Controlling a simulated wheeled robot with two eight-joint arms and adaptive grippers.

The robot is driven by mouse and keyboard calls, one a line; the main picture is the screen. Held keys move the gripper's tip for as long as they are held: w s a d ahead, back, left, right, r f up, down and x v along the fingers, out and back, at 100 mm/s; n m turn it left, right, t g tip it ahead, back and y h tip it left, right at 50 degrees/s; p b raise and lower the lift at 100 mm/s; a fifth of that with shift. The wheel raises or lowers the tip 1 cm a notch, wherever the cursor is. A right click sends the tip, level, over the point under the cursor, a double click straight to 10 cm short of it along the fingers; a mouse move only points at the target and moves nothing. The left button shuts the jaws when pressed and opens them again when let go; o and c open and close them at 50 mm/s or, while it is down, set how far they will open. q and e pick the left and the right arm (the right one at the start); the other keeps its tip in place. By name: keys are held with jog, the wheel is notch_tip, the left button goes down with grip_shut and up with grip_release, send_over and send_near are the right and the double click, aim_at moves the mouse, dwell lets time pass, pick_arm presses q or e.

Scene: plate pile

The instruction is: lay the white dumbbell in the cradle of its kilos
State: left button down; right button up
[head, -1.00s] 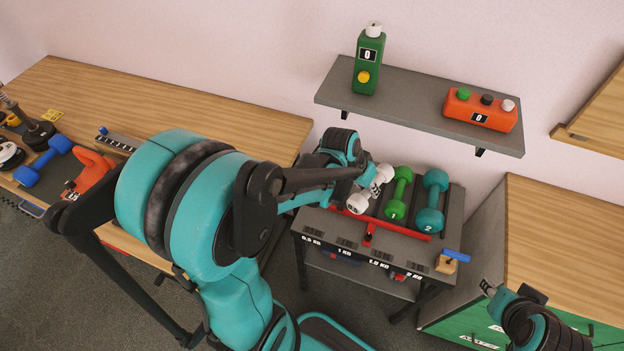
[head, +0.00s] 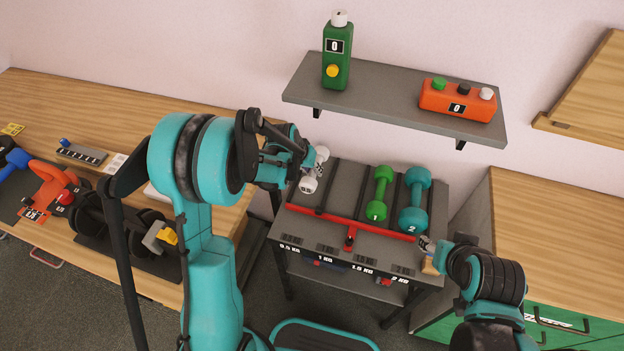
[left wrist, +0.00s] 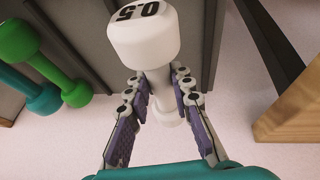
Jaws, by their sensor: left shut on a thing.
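The white dumbbell (head: 309,185), marked 0.5 in the left wrist view (left wrist: 143,42), is in my left gripper (head: 306,163). The fingers (left wrist: 156,82) close around its handle from both sides. It is over the leftmost slot of the grey rack (head: 342,181), above the 0.5 KG label; whether it touches the rack I cannot tell. The second slot looks empty. A green dumbbell (head: 379,192) and a teal dumbbell marked 2 (head: 414,200) lie in the slots to the right. My right gripper (head: 436,247) is at the rack's front right corner; its fingers are unclear.
A red bar (head: 390,231) with a knob runs along the rack's front. Above is a shelf (head: 390,111) with a green bottle-shaped device (head: 337,60) and an orange button box (head: 457,101). A small wooden block (head: 430,265) is at the front right corner. Wooden benches flank the rack.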

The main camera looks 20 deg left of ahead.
aim_at(312, 175)
pick_arm(q)
jog(key=shift+w+a+f, duration=0.2)
jog(key=shift+w+f, duration=0.2)
jog(key=shift+w, duration=0.1)
notch_tip(312, 175, down, 3)
jog(key=shift+f+b, duration=0.15)
jog(key=shift+b, duration=0.85)
jog(key=shift+f, duration=0.25)
jog(key=shift+s, duration=0.1)
jog(key=shift+f, duration=0.1)
jog(key=c, duration=1.3)
grip_release()
